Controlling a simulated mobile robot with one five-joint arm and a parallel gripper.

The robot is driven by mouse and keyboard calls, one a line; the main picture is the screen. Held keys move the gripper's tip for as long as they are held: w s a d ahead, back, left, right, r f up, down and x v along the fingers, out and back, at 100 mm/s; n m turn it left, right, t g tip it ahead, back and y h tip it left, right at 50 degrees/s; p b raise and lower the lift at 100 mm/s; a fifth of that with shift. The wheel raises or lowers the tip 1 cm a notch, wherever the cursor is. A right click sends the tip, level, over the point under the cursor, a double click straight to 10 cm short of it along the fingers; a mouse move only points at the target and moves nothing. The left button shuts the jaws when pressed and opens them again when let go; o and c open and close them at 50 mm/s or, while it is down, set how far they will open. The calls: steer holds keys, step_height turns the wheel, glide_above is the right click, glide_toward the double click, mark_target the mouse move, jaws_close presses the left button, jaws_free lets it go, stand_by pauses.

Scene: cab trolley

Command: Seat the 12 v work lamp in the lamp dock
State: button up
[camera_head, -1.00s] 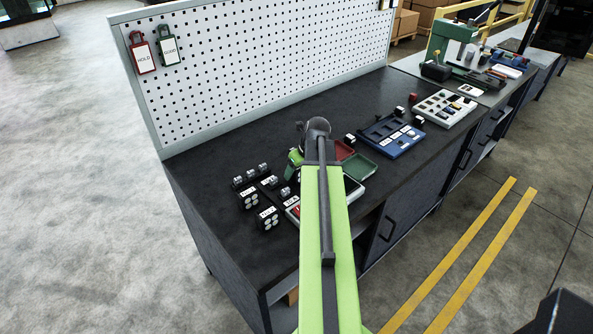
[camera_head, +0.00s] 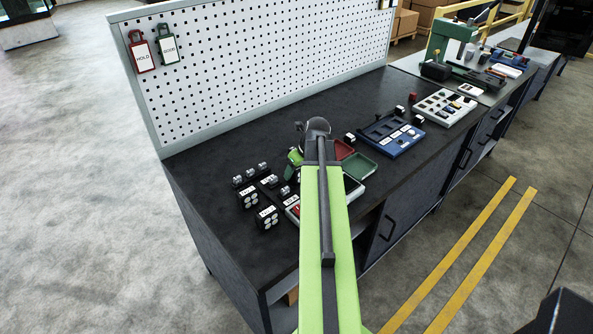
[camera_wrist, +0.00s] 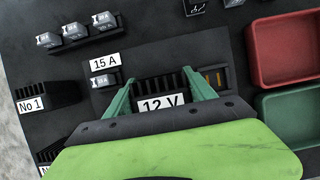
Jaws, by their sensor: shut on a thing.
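In the wrist view the 12 V work lamp (camera_wrist: 161,88), a black finned block with a white "12 V" label, sits between the two green fingers of my gripper (camera_wrist: 161,92). The gripper is shut on it. In the head view my gripper (camera_head: 294,160) is mostly hidden by my arm.
A "15 A" label (camera_wrist: 105,62) and small grey-topped blocks (camera_wrist: 75,32) lie to the left, with a finned "No 1" block (camera_wrist: 47,97). Red (camera_wrist: 285,50) and green (camera_wrist: 291,118) trays stand close at right. A pegboard (camera_head: 260,60) backs the bench.

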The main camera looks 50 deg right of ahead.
steer(key=o, duration=1.9)
steer(key=p+v, duration=1.6)
steer(key=v, duration=0.1)
steer(key=shift+s+r, duration=0.15)
steer(key=shift+s, duration=0.05)
steer(key=shift+w+a, duration=0.1)
steer(key=shift+a, duration=0.05)
